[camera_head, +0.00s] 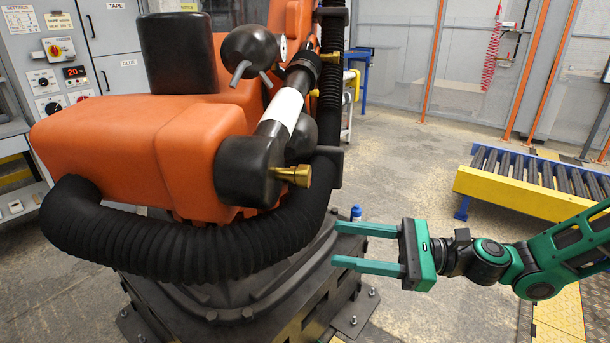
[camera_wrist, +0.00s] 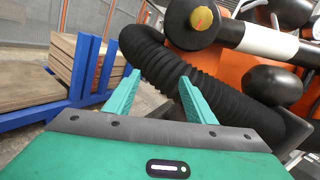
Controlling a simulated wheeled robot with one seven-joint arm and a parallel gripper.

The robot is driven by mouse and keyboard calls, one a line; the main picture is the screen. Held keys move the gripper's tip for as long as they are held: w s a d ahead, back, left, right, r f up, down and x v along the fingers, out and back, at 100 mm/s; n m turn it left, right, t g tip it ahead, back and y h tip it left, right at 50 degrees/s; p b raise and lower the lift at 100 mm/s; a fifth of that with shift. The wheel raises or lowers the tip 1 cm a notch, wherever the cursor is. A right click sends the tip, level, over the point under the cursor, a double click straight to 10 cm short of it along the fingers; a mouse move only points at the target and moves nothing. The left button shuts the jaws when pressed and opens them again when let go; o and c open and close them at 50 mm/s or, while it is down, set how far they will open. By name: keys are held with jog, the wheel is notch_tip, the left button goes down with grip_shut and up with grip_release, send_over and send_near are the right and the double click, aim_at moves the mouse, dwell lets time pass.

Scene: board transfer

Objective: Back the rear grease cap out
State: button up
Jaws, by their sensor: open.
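A brass grease cap (camera_head: 295,175) sticks out to the right from the black lower end of a cylinder on the orange machine (camera_head: 110,150). A second brass cap (camera_head: 329,58) shows higher and farther back, near the cylinder's upper end. The frames carry no label telling which is the rear one. One cap (camera_wrist: 201,18), seen nearly end-on, shows in the wrist view on a black round housing. My gripper (camera_head: 336,245) is open and empty, below and right of the lower cap and apart from it. Its two green fingers also show in the wrist view (camera_wrist: 159,78).
A thick black corrugated hose (camera_head: 180,250) loops around the machine's front, and crosses beyond my fingertips in the wrist view. A small blue bottle (camera_head: 356,213) stands by the dark base. A yellow-sided roller conveyor (camera_head: 520,190) is at right. Open floor lies behind my gripper.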

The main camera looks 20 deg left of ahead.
aim_at(308, 176)
notch_tip(308, 176, up, 8)
jog(key=w+f+m+t+y, duration=0.1)
jog(key=w+m+t+y, duration=0.1)
jog(key=w+m+y, duration=0.15)
jog(key=shift+y, duration=0.25)
jog(key=x, duration=1)
jog(key=shift+s+d+r, duration=0.1)
jog(key=shift+s+r, duration=0.2)
jog(key=shift+r, duration=0.15)
jog(key=shift+m, duration=0.25)
jog(key=shift+c, duration=0.3)
